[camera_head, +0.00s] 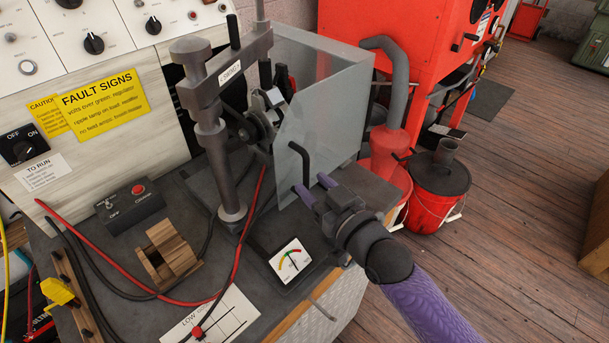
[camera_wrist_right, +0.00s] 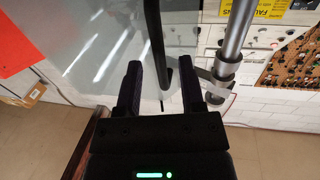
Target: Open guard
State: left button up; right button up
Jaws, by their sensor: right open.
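The guard (camera_head: 325,100) is a clear grey panel standing upright on the bench around the clamp post and the alternator parts behind it. Its black bent handle (camera_head: 302,160) sticks out on the near face. My right gripper (camera_head: 315,188) is at the lower end of the handle, its purple fingers pointing at the panel. In the right wrist view the guard (camera_wrist_right: 95,50) fills the upper left, and the black handle (camera_wrist_right: 154,45) runs down between the spread fingers of the right gripper (camera_wrist_right: 161,75). I cannot tell whether either finger touches it. My left gripper is out of view.
A post with a clamp arm (camera_head: 212,150) stands left of the guard. A meter (camera_head: 290,260), a wooden cradle (camera_head: 168,255), a switch box (camera_head: 130,205) and loose cables crowd the bench. A red cabinet (camera_head: 420,40) and a red bucket (camera_head: 437,190) stand to the right.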

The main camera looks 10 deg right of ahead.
aim_at(308, 179)
jog(key=shift+x, duration=1.55)
grip_shut()
